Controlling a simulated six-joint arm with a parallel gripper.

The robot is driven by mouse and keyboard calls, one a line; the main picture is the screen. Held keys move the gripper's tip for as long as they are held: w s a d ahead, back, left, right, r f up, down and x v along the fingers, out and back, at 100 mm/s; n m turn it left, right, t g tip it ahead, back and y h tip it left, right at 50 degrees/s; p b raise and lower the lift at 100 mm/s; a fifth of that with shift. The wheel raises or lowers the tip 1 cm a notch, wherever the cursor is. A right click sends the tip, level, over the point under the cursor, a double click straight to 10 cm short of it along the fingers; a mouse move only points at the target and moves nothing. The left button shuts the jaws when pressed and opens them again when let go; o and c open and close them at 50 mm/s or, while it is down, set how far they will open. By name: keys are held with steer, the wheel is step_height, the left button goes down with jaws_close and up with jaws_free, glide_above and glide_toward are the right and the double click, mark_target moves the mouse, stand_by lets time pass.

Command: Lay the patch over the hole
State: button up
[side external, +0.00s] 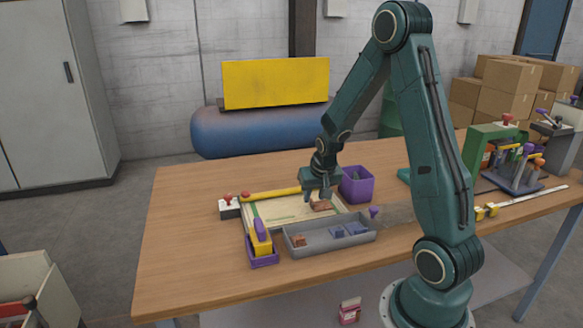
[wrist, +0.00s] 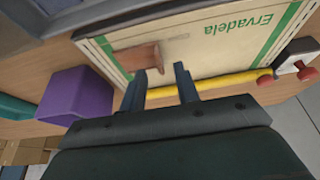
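The pale sack (side external: 280,212), with green stripes and "Ervadela" printed on it, lies flat on the table; it also shows in the wrist view (wrist: 215,58). A brown piece, apparently the patch (side external: 321,205), is on the sack under my gripper; it also shows in the wrist view (wrist: 135,57). My gripper (side external: 322,190) points down over it with its fingers apart (wrist: 161,70). The piece's near end appears between or just beyond the fingertips; I cannot tell whether they touch it. A small greyish mark beside it may be the hole (wrist: 178,37), but this is unclear.
A grey tray (side external: 330,245) with brown and blue pieces stands in front of the sack. A yellow rod (side external: 272,195) runs along its back edge. The table's left part is clear.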

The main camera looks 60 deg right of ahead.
steer(key=v, duration=1.1)
steer(key=shift+r, duration=0.3)
steer(key=shift+s+a+r, duration=0.1)
steer(key=shift+a, duration=0.1)
steer(key=s+a+r+n+y, duration=0.1)
steer(key=s+a+r+n, duration=0.2)
steer(key=a, duration=0.4)
steer(key=s+a+r+n+t+y, duration=0.1)
steer(key=s+a+r+n, duration=0.2)
steer(key=s+a, duration=0.2)
steer(key=s+a+r+n+t+y, duration=0.1)
steer(key=s+a+r+n, duration=0.2)
steer(key=a, duration=0.6)
steer(key=shift+s+a, duration=0.25)
steer(key=shift+s, duration=0.65)
